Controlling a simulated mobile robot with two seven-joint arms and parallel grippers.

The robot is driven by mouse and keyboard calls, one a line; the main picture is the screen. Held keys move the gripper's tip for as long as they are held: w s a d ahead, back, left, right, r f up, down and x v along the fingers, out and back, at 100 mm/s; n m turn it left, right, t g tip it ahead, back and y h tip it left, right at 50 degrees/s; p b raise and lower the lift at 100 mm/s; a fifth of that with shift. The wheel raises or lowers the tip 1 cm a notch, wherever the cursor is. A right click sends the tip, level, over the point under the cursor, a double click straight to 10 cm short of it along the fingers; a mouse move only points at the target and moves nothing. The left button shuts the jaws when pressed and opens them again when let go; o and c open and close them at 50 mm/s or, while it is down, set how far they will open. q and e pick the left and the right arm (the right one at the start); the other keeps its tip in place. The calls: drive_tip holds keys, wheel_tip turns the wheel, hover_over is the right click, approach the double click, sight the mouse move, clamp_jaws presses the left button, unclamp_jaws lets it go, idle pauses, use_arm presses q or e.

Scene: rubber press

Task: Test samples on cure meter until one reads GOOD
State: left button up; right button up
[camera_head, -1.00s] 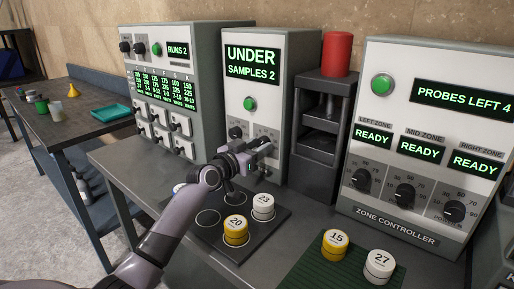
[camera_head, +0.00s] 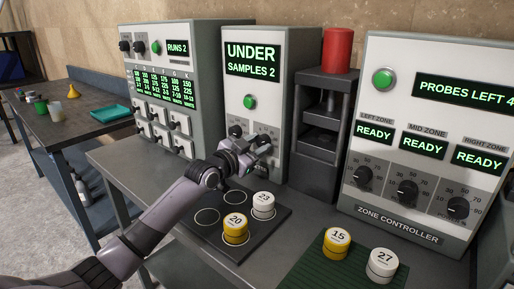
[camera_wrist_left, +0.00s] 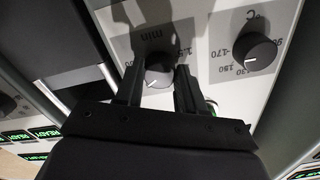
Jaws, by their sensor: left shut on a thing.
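The cure meter (camera_head: 262,84) shows UNDER and SAMPLES 2 on its screen, with a green button below. My left gripper (camera_head: 258,145) is at its lower panel. In the left wrist view, its fingers (camera_wrist_left: 160,80) are shut around the black min knob (camera_wrist_left: 158,72). The °C knob (camera_wrist_left: 254,52) beside it is free. Yellow sample 20 (camera_head: 235,229) and white sample 23 (camera_head: 263,206) stand on a dark mat with circles (camera_head: 222,248). Yellow sample 15 (camera_head: 336,244) and white sample 27 (camera_head: 381,265) stand on a green ribbed mat (camera_head: 322,275). My right gripper is out of view.
The zone controller (camera_head: 397,210) stands at right, reading PROBES LEFT 4 with three READY screens. A dark stand (camera_head: 316,165) with a red cylinder (camera_head: 337,51) is between it and the meter. A box reading RUNS 2 (camera_head: 147,72) stands left. A side table (camera_head: 60,128) holds cups and a tray.

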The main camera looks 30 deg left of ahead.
use_arm(q)
drive_tip(key=shift+m, duration=1)
drive_tip(key=o, duration=1)
drive_tip(key=shift+o, duration=0.2)
drive_tip(key=s, duration=0.7)
drive_tip(key=shift+a, duration=0.3)
drive_tip(key=shift+s, duration=0.1)
drive_tip(key=shift+c, duration=0.3)
